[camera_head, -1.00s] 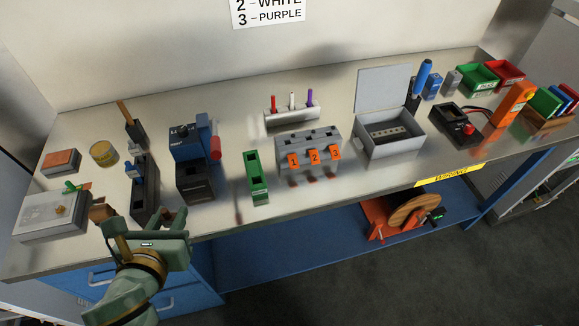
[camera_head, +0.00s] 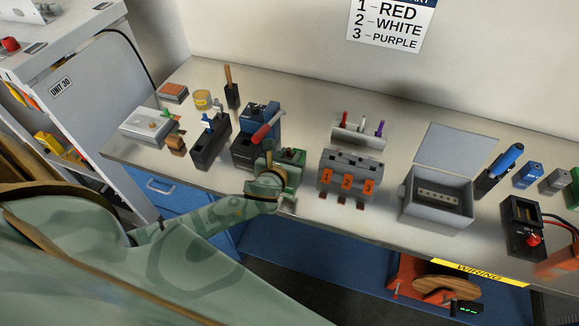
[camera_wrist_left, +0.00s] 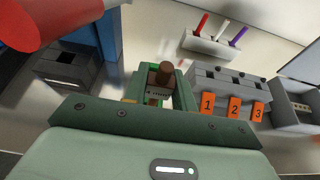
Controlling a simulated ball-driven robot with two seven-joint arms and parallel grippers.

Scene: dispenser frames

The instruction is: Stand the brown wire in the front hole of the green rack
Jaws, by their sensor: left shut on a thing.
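The wire's lower end and the front hole are hidden, so I cannot tell whether the wire is in the hole. My right gripper is not in view.
A blue device with a red handle (camera_head: 266,132) stands close on the left of my gripper. The numbered grey block (camera_head: 350,162) is on the right, with a holder of red, white and purple pieces (camera_head: 358,139) behind. An open grey box (camera_head: 437,211) stands farther right.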

